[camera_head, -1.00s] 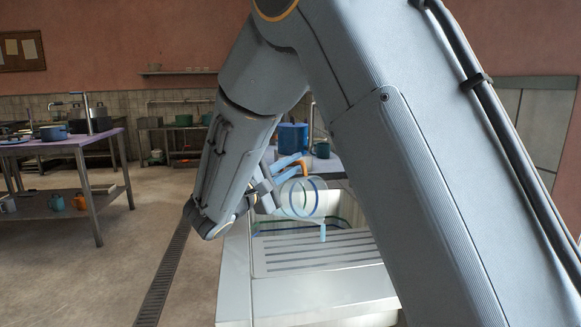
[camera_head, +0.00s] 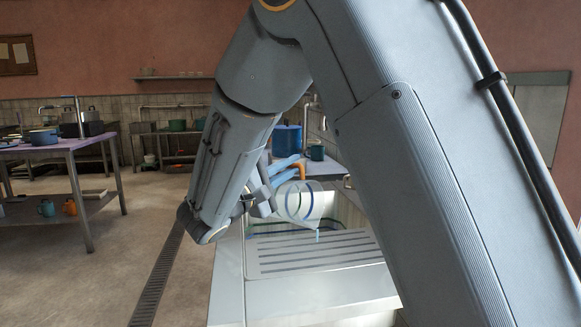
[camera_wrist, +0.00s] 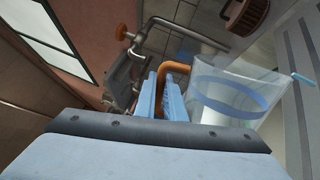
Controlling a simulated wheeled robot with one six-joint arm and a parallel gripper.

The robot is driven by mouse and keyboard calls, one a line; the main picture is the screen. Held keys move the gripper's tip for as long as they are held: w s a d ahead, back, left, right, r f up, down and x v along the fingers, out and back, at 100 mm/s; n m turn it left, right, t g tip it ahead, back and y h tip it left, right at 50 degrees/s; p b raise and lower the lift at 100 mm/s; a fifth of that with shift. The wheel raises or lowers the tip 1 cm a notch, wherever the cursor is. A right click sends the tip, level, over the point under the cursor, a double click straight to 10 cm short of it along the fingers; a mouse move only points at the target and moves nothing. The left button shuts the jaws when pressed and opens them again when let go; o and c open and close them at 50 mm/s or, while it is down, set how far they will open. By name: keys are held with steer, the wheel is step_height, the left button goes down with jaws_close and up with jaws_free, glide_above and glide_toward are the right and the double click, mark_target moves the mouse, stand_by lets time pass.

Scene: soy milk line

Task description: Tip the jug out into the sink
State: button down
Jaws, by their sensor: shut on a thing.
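My gripper (camera_head: 285,172) has blue fingers and is shut on the orange handle of a clear jug (camera_head: 304,203) with blue bands. In the wrist view the gripper (camera_wrist: 162,98) has the handle between its fingers and the jug (camera_wrist: 232,95) is to their right. The jug is tilted in the air above the sink (camera_head: 335,227), at the far end of the slatted drainboard (camera_head: 315,255). A small pale blue piece shows at the jug's lip; I cannot tell whether it is spout or liquid. What is left inside is unclear.
A blue pot (camera_head: 287,141) and a dark green mug (camera_head: 317,153) stand on the counter behind the sink. A table (camera_head: 75,148) with pots is at left. A floor drain (camera_head: 157,280) runs beside the sink unit. My arm hides much of the right side.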

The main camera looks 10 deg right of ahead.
steer(key=shift+d, duration=0.1)
steer(key=shift+s+d+f+m+g+h+b, duration=0.15)
steer(key=shift+s+d+m+b, duration=0.25)
steer(key=shift+s+m+b, duration=0.25)
steer(key=shift+s+d+r+m+g+h+b, duration=0.1)
steer(key=shift+s+d+m+g+b, duration=0.1)
steer(key=shift+s+d+m+b, duration=0.35)
steer(key=shift+s+d+f+m+g+h+b, duration=0.1)
steer(key=shift+s+d+m+g+h+b, duration=0.1)
steer(key=shift+s+m+b, duration=0.45)
steer(key=shift+d+b, duration=0.15)
steer(key=shift+b, duration=0.3)
steer(key=shift+m, duration=0.35)
steer(key=shift+s+d+r+m+g+b, duration=0.1)
steer(key=shift+s+d+m+g+b, duration=0.05)
steer(key=shift+s+d+m+b, duration=0.4)
steer(key=shift+s+d+r+m+g+b, duration=0.1)
steer(key=shift+s+d+m+b, duration=0.2)
steer(key=shift+s+m+b, duration=0.35)
steer(key=shift+w, duration=0.1)
